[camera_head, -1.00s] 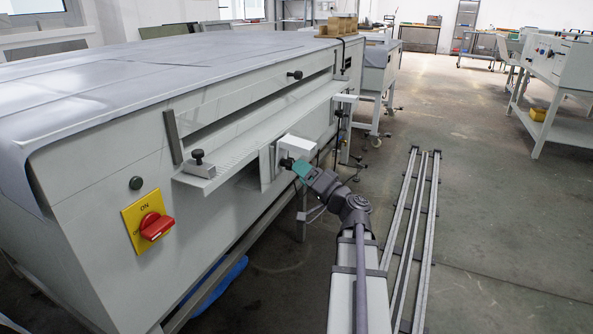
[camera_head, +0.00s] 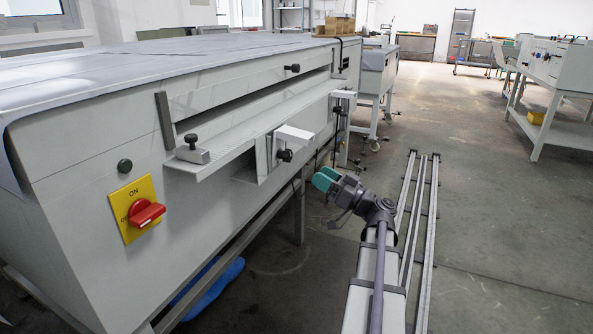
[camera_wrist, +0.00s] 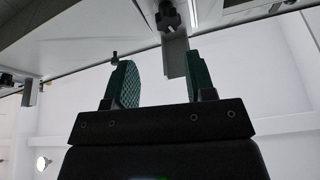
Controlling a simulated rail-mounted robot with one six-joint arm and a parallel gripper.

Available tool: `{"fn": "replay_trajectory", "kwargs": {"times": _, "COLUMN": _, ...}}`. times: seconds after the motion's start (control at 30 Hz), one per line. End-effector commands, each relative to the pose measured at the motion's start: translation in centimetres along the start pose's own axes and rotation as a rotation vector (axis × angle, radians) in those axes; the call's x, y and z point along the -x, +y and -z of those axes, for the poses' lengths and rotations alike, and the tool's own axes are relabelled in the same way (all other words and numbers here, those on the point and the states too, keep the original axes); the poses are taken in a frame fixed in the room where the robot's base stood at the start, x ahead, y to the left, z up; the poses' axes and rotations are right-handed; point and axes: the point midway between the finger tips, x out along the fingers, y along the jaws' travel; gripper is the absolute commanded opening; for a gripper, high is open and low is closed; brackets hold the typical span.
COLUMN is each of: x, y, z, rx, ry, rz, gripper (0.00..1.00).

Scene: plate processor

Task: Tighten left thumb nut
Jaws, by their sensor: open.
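A black thumb nut (camera_head: 285,155) sits on the bracket (camera_head: 262,160) under the white block on the machine's front. Another black thumb nut (camera_head: 191,140) tops the metal block at the left end of the ledge, and a third (camera_head: 338,110) is under the ledge's right end. I cannot tell for certain which is the task's left one. My gripper (camera_head: 325,180) is apart from all of them, below and right of the bracket's nut. In the wrist view my gripper (camera_wrist: 160,80) has its green fingers spread and empty, with a dark knob (camera_wrist: 167,15) beyond them at top.
The ledge (camera_head: 225,152) and white block (camera_head: 293,135) stick out from the machine (camera_head: 75,135). A red switch (camera_head: 146,214) is at the left. The rails (camera_head: 413,220) run along the floor at right, with free floor beyond.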

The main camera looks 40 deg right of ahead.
Motion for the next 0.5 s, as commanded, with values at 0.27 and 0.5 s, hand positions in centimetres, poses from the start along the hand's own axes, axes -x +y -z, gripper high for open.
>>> {"fn": "replay_trajectory", "kwargs": {"times": 0.27, "x": -0.6, "y": -0.8, "z": 0.4, "rx": 0.163, "ry": 0.007, "rz": 0.037, "gripper": 0.5}}
{"fn": "replay_trajectory", "kwargs": {"times": 0.5, "x": -5.5, "y": -1.0, "z": 0.8, "rx": 0.161, "ry": 0.006, "rz": 0.039, "gripper": 0.5}}
